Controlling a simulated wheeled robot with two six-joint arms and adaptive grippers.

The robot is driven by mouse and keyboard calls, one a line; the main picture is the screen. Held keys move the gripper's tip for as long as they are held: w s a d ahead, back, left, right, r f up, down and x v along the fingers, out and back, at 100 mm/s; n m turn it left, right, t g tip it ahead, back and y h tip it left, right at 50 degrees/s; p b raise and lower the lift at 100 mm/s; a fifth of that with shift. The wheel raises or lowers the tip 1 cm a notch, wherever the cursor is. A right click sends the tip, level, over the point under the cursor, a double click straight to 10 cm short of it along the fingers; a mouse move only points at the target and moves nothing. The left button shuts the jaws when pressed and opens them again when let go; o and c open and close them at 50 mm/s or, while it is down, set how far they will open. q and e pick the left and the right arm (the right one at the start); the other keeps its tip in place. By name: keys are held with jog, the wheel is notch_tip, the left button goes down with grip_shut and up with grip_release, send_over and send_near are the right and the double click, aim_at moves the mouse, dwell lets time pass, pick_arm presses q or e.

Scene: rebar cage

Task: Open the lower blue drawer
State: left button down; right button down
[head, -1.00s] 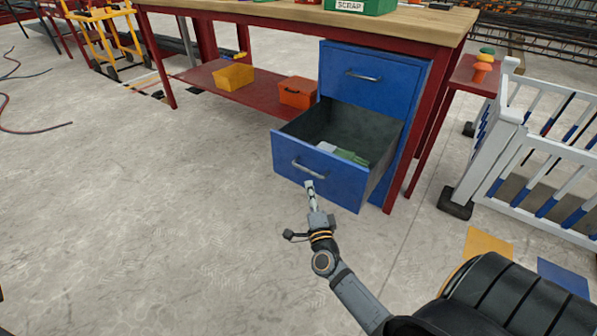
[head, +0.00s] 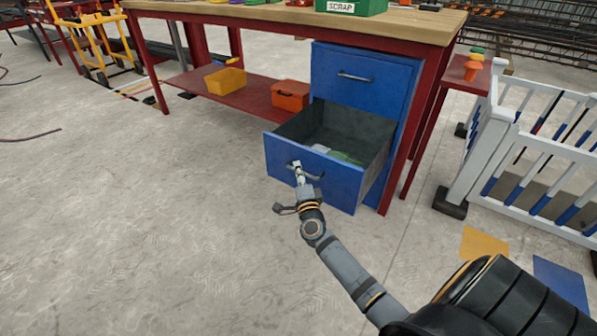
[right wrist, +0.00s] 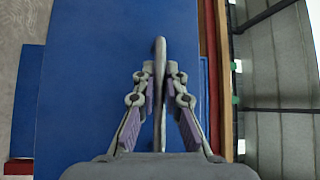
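The lower blue drawer (head: 340,184) stands well out of its cabinet in the head view, its inside showing. A grey bar handle crosses its front; in the right wrist view the handle (right wrist: 160,50) runs between my fingers. My right gripper (head: 298,169) is at the handle, its fingers drawn in close on both sides of the bar, and appears shut on it. In the right wrist view the blue drawer front (right wrist: 90,90) fills the left and middle. My left gripper is not in view.
The upper blue drawer (head: 358,93) is shut. An orange box (head: 290,96) and a yellow bin (head: 225,80) sit on the red lower shelf. A white barrier (head: 486,160) stands at right. The floor left of the drawer is clear.

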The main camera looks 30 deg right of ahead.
aim_at(309, 161)
dwell(0.3)
jog(key=shift+w+d, duration=0.1)
jog(key=shift+d, duration=0.15)
jog(key=d, duration=0.1)
jog(key=w+d, duration=0.1)
jog(key=d, duration=0.1)
jog(key=w+d, duration=0.1)
jog(key=d, duration=0.1)
jog(key=c, duration=1.7)
grip_release()
